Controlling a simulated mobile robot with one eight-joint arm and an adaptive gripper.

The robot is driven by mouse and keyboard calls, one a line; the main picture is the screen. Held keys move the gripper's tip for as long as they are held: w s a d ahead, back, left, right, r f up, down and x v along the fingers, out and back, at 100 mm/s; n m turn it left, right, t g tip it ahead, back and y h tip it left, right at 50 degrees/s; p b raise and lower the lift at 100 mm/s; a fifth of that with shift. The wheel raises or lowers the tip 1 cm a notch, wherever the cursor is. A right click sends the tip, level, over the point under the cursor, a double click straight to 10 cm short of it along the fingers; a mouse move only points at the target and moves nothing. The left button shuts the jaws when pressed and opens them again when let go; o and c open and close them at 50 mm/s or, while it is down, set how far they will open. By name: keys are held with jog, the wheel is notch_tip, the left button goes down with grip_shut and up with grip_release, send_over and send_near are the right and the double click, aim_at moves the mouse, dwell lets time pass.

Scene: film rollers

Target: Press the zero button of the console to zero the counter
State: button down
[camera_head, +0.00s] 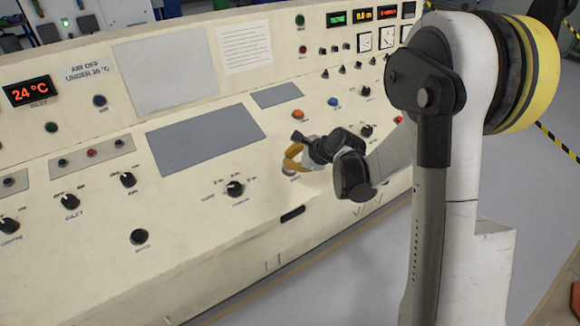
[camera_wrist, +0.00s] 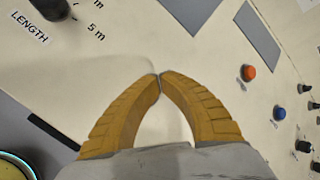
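The cream console (camera_head: 200,230) has a sloped panel of knobs and buttons. My gripper (camera_head: 288,168) is low over its middle, right of the length knob (camera_head: 235,188). In the wrist view, my gripper (camera_wrist: 160,76) has its two yellow fingers meeting at the tips with nothing between them. The tips are at or just above the panel; contact cannot be told. A small pale round part with a label shows at the tips in the head view, but I cannot read it. The zero button is not clearly visible.
An orange button (camera_head: 298,115) and a blue button (camera_head: 333,101) are beyond my gripper; black knobs (camera_head: 366,131) lie to its right. A grey plate (camera_head: 205,140) is to the left. A dark slot (camera_head: 292,214) is in the front edge.

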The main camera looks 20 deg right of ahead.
aim_at(292, 171)
jog(key=shift+s+d+r+p, duration=0.1)
jog(key=shift+s+r+p, duration=0.05)
jog(key=shift+r+p, duration=0.55)
jog(key=shift+s+r+p, duration=0.2)
jog(key=shift+r+p, duration=0.2)
jog(key=shift+r, duration=0.5)
jog(key=shift+s+d+r+p, duration=0.1)
jog(key=shift+s+r+p, duration=0.05)
jog(key=shift+r+p, duration=0.55)
jog(key=shift+s+r, duration=0.1)
jog(key=shift+r, duration=0.05)
jog(key=shift+s+a+r, duration=0.1)
jog(key=shift+s+r, duration=0.1)
jog(key=shift+r, duration=0.1)
jog(key=s+r+n+h, duration=0.1)
jog(key=s+r+n, duration=0.2)
jog(key=s+n, duration=0.4)
jog(key=s+r+n+g+h, duration=0.1)
jog(key=s+r+n+h, duration=0.1)
jog(key=s+n, duration=0.5)
jog(key=s+r+n+h, duration=0.1)
jog(key=s+r+n, duration=0.4)
jog(key=s, duration=1.1)
jog(key=shift+n+g, duration=0.4)
jog(key=shift+n, duration=0.7)
